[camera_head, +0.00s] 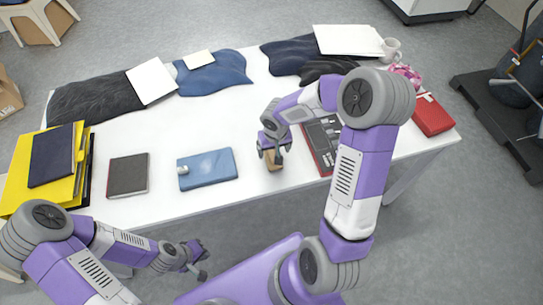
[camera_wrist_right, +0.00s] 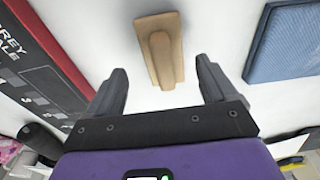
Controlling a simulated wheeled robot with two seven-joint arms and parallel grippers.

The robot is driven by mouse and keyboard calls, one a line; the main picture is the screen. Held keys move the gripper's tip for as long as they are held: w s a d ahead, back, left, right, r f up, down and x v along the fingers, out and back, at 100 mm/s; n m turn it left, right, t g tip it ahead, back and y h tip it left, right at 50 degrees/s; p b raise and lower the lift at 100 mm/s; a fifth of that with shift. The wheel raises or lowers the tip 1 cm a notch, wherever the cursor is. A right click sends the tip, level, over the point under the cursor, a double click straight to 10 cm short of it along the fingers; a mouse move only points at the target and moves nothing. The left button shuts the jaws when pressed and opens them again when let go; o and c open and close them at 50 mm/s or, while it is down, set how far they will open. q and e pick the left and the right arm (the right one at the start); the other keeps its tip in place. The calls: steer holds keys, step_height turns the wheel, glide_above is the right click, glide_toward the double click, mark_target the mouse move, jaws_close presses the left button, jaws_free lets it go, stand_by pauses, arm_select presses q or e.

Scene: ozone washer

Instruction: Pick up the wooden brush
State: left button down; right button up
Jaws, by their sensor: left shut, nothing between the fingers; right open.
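The wooden brush (camera_wrist_right: 161,50) is a light tan block with a raised handle, lying on the white table. In the head view the brush (camera_head: 273,161) is partly hidden by my right gripper (camera_head: 272,146), which is just above it. In the right wrist view my right gripper (camera_wrist_right: 160,88) is open, and the brush lies ahead of and between its two fingers, with no visible contact. My left gripper (camera_head: 203,262) is shut and empty, low in front of the table's near edge.
A blue book (camera_head: 208,170) lies left of the brush, and a red and grey box (camera_head: 321,143) lies close to its right. A dark notebook (camera_head: 128,175) and yellow folders (camera_head: 22,183) are further left. The white table (camera_head: 135,125) is bare behind the blue book.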

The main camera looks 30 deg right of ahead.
mark_target(272, 152)
steer(key=f, duration=0.3)
steer(key=shift+w+a+b, duration=0.1)
steer(key=shift+w+b, duration=0.2)
steer(key=shift+b, duration=0.1)
steer(key=shift+f, duration=0.4)
steer(key=c, duration=1.3)
step_height(272, 152, up, 10)
steer(key=p, duration=0.3)
steer(key=shift+r, duration=0.1)
